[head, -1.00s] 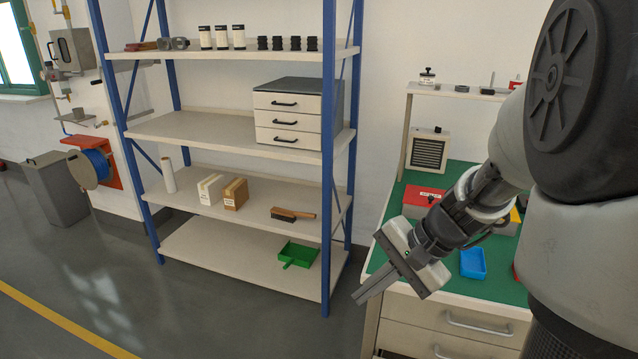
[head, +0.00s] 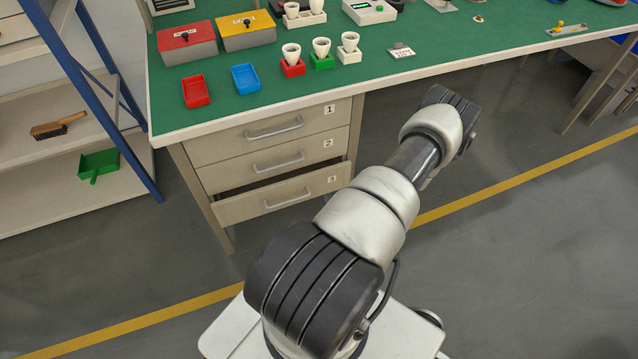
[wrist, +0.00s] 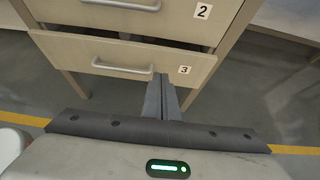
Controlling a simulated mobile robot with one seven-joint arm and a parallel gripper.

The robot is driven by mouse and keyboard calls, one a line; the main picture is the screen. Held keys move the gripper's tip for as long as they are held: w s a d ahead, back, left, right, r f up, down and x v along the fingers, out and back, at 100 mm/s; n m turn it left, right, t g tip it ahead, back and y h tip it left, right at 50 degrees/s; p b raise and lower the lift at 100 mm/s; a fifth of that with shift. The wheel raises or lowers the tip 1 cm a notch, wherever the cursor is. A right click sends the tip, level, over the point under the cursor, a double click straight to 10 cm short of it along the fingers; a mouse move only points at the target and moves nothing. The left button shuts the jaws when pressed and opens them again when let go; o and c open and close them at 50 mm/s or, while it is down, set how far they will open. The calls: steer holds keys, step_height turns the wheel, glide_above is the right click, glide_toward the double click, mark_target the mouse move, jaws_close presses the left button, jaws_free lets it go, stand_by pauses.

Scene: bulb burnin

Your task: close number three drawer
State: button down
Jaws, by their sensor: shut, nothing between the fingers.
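The number three drawer (head: 285,195) is the lowest in the bench's drawer unit. It stands partly open, with a dark gap above its front. In the wrist view its front (wrist: 85,62) bears a bar handle (wrist: 122,69) and a "3" label (wrist: 184,70). My gripper (wrist: 165,84) is shut and empty. Its fingertips are at the lower edge of the drawer front, just left of and below the label; I cannot tell whether they touch. My gripper is hidden behind my arm in the head view.
Drawers one (head: 270,131) and two (head: 275,160) above look shut. The green-topped bench (head: 430,45) holds red and yellow boxes, small trays and white cups. A blue-posted shelf (head: 105,60) stands at left. Open floor (head: 520,220) lies to the right.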

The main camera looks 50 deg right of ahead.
steer(key=b, duration=0.3)
glide_toward(312, 177)
step_height(312, 177, down, 3)
steer(key=w+d, duration=0.2)
steer(key=w, duration=0.1)
steer(key=shift+w+d+b, duration=0.2)
steer(key=shift+w+b, duration=0.05)
steer(key=shift+b, duration=0.1)
steer(key=shift+w+d+r, duration=0.1)
steer(key=shift+w+d, duration=0.1)
steer(key=shift+w, duration=0.2)
